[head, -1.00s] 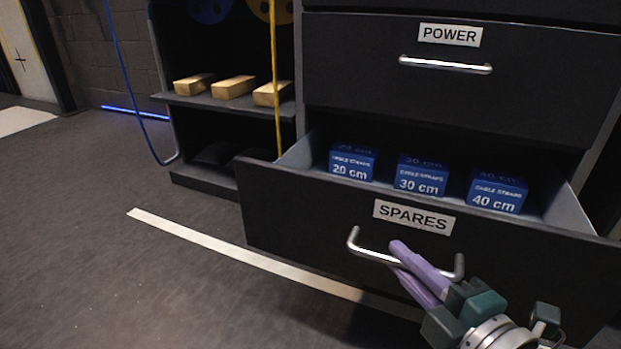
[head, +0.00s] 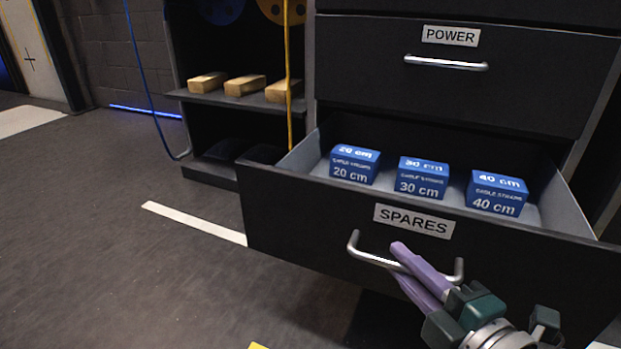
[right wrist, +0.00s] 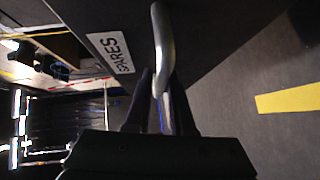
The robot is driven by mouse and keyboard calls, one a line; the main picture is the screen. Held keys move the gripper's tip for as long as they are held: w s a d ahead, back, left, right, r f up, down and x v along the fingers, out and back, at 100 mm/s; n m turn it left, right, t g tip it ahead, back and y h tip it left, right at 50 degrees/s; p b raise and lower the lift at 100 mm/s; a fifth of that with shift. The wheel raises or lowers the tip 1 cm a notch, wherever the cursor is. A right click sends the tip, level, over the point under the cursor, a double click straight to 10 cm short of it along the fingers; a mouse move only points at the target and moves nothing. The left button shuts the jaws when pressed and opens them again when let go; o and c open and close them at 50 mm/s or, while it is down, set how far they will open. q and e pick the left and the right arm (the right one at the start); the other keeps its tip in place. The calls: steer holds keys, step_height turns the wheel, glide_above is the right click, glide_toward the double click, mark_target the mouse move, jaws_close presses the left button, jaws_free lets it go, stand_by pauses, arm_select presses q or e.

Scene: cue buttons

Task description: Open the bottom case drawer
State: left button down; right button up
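The bottom case drawer (head: 330,230), labelled SPARES, is pulled well out of the case. Its inside shows three blue boxes marked 20 cm (head: 354,165), 30 cm (head: 422,178) and 40 cm (head: 496,193). My right gripper (head: 398,255) has its purple fingers at the middle of the silver drawer handle (head: 355,248). In the right wrist view the handle (right wrist: 161,40) passes between the two fingers (right wrist: 160,90), which look closed around it. My left gripper is not in view.
The POWER drawer (head: 540,75) above is shut. A shelf (head: 215,96) with three wooden blocks stands to the left. A yellow cable (head: 288,70) and a blue cable (head: 140,75) hang there. Open floor (head: 170,280) lies at the left.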

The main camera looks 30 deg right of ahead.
steer(key=shift+o, duration=1.6)
steer(key=shift+s+r, duration=0.1)
steer(key=shift+s, duration=0.2)
steer(key=s+r+p, duration=0.1)
steer(key=s+p, duration=0.2)
steer(key=s, duration=0.6)
steer(key=shift+s+a+p, duration=0.15)
steer(key=shift+a+p, duration=0.2)
steer(key=shift+p, duration=0.05)
steer(key=shift+r, duration=0.1)
steer(key=shift+r, duration=0.1)
